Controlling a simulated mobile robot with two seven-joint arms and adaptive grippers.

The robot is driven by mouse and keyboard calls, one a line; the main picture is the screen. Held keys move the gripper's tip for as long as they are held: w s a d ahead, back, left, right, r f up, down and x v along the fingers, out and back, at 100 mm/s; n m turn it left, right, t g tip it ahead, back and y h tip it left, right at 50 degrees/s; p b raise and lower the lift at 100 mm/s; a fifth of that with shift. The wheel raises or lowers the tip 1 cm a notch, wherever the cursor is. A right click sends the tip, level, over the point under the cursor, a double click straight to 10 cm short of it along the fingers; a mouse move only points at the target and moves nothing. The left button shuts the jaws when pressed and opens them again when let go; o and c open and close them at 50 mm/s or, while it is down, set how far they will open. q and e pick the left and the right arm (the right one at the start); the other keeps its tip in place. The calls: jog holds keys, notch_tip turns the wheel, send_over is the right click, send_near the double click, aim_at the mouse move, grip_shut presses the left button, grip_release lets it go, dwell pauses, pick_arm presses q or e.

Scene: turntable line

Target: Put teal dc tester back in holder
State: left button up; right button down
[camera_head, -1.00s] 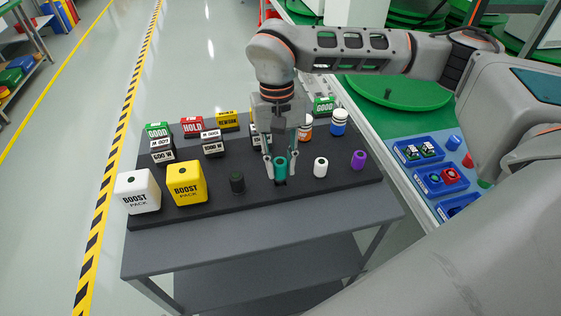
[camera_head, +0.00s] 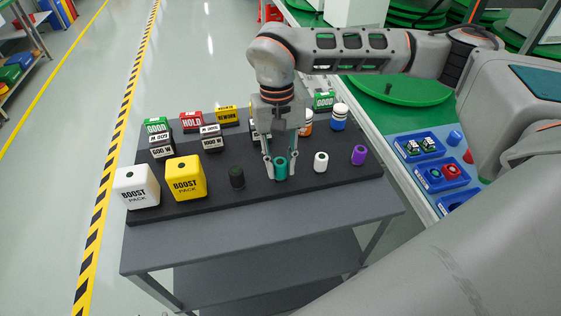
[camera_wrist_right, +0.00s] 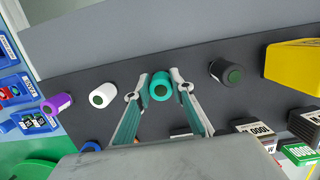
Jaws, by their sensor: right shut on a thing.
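The right wrist view shows the teal tester (camera_wrist_right: 161,87) between the two fingertips. Its lower end seems down at the board; how deep it sits is hidden. My left gripper is out of view.
A purple tester (camera_head: 359,155) stands at the row's right end. White (camera_head: 136,188) and yellow (camera_head: 186,180) boost packs stand at the left. Labelled blocks and bottles fill the back. Blue trays (camera_head: 441,178) lie right of the grey table.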

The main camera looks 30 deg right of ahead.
jog(key=c, duration=1.7)
grip_release()
jog(key=r, duration=0.4)
jog(key=w+r, duration=0.1)
jog(key=r, duration=0.6)
jog(key=shift+w+d+r, duration=0.2)
jog(key=shift+w+r, duration=0.15)
jog(key=shift+r, duration=0.05)
